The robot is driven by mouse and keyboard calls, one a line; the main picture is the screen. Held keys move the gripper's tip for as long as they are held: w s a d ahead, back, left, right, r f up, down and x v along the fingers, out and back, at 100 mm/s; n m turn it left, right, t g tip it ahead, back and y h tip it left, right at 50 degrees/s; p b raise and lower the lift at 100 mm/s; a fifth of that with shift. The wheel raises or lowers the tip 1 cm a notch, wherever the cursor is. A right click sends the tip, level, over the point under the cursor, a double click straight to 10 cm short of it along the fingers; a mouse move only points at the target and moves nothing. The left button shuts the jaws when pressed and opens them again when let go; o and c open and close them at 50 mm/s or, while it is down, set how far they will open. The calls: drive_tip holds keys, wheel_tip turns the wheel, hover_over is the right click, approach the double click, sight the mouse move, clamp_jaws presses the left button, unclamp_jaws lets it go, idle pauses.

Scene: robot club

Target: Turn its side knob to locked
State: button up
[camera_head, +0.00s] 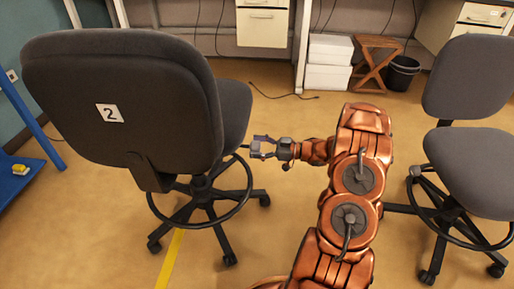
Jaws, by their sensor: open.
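A dark grey office chair (120,75) with a white label "2" on its backrest stands at the left, its back towards me. Its seat (235,110) shows to the right of the backrest. A thin dark stalk (243,147) shows under the seat's right side; I cannot make out clearly whether it is the side knob or how it is set. My gripper (256,148) is open, just right of the chair below the seat edge, with its fingers pointing left. Its fingertips are close to the stalk; I cannot tell whether they touch.
A second grey chair (475,165) stands at the right, its base near my arm. White boxes (328,63), a wooden folding stool (375,62) and a black bin (402,73) are at the back. A blue frame (14,165) is at the far left. Open floor lies behind the gripper.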

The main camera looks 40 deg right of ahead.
drive_tip(key=shift+c, duration=0.5)
drive_tip(key=c, duration=1.1)
drive_tip(key=shift+r+p, duration=0.1)
drive_tip(key=shift+p, duration=0.35)
drive_tip(key=shift+r+m+p, duration=0.15)
drive_tip(key=shift+m+p, duration=0.45)
drive_tip(key=shift+p, duration=0.35)
drive_tip(key=shift+o, duration=0.2)
drive_tip(key=m+p, duration=0.3)
drive_tip(key=p, duration=0.1)
drive_tip(key=shift+w, duration=0.1)
drive_tip(key=m+p, duration=0.1)
drive_tip(key=m, duration=0.1)
drive_tip(key=m+p, duration=0.1)
drive_tip(key=shift+f+m, duration=0.2)
drive_tip(key=shift+m, duration=0.2)
drive_tip(key=shift+w+d+f+m+p, duration=0.1)
drive_tip(key=shift+m+p, duration=0.25)
drive_tip(key=shift+m, duration=0.55)
drive_tip(key=shift+f+m+p, duration=0.1)
drive_tip(key=shift+m+p, duration=0.2)
drive_tip(key=shift+m, duration=0.6)
